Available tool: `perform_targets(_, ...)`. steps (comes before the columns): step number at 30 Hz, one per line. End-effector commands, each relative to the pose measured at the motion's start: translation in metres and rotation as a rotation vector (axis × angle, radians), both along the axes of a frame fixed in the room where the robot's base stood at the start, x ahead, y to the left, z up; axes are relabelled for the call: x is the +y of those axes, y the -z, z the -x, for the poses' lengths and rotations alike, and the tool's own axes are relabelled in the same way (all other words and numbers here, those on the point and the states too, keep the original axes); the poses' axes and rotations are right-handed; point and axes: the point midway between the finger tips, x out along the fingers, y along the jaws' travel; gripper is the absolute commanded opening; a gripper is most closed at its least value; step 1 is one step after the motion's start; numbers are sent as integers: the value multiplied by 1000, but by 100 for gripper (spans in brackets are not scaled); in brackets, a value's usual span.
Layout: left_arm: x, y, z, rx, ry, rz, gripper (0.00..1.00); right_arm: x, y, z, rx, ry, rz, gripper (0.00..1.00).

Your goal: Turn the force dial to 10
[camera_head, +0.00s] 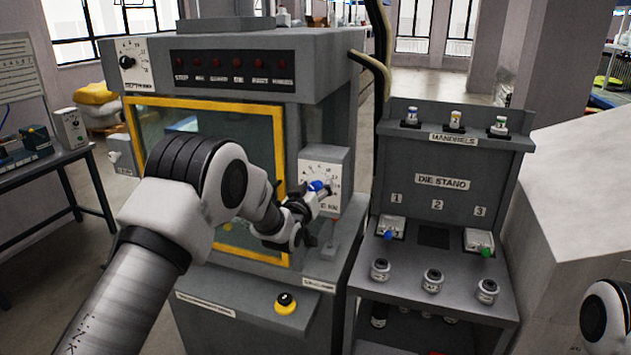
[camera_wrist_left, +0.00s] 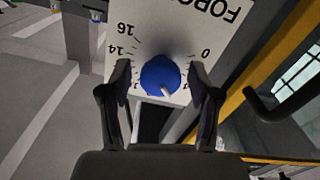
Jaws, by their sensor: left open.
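The blue force dial (camera_head: 316,186) sits on a white scale plate (camera_head: 312,170) on the front of a grey box on the machine. It also shows in the left wrist view (camera_wrist_left: 158,75), where the plate reads upside down with 16, 14 and 0 visible. The dial's white pointer mark slants down and right in that view; the numbers near it are too small or hidden to read. My left gripper (camera_head: 320,200) is open at the dial, with one finger on each side and gaps showing. My right gripper is out of view.
The machine has a yellow-framed window (camera_head: 140,150) behind my left arm and a yellow-based button (camera_head: 286,302) below. A smaller black dial (camera_head: 126,62) is at upper left. The grey die stand (camera_head: 440,183) with several small cylinders stands close on the right.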

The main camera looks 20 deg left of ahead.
Motion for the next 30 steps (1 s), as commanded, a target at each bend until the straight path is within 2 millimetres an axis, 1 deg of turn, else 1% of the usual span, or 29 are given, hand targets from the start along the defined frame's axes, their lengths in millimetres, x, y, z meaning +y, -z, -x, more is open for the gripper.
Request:
perform_targets(2,0,0,-3,1,0,0,62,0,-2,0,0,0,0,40)
perform_targets(7,0,1,-3,1,0,0,62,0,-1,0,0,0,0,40)
perform_targets(8,0,1,-3,1,0,0,59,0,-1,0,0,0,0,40)
perform_targets(9,0,1,-3,1,0,0,45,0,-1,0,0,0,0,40)
perform_targets(11,0,1,-3,1,0,0,23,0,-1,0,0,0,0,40)
perform_targets(12,0,1,-3,1,-1,0,9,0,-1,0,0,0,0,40)
perform_targets(13,0,1,-3,1,-1,0,3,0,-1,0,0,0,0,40)
perform_targets(23,0,2,-3,0,0,-17,3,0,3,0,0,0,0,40)
perform_targets(30,0,4,-3,-5,0,-104,3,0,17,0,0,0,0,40)
